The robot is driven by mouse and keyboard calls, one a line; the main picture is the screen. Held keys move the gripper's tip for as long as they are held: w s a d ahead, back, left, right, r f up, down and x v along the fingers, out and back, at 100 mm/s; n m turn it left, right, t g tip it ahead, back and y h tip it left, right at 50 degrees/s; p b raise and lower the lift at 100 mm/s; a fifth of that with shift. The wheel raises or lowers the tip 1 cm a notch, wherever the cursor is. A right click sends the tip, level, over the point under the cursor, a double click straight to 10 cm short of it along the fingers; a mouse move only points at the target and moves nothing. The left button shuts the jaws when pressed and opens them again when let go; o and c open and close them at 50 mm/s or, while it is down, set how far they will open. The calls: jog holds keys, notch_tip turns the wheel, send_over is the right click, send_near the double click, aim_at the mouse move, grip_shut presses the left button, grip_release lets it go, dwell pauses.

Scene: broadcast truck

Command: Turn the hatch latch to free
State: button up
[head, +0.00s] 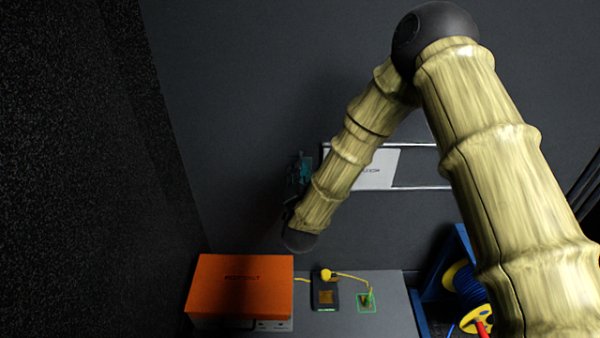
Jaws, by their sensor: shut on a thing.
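A small teal piece (299,170), which I take to be the hatch latch, shows dimly against the dark wall beside my forearm. My gripper (293,196) is a dark shape at the wall, just below and touching the teal piece. It is shut on it. My wrist and forearm hide part of the gripper. Which way the latch is turned is too dark and small to tell. The hatch outline cannot be made out.
A white labelled panel (376,169) sits between rails right of my forearm. Below, a grey shelf (385,290) bears an orange-topped box (240,285), a black device (325,296) with a yellow cable, and a small green-edged piece (366,302). A blue stand (430,290) with reels is at right.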

dwell(0.4)
jog(key=o, duration=1)
jog(key=shift+o, duration=0.2)
jog(key=shift+s, duration=0.1)
jog(key=s, duration=1.2)
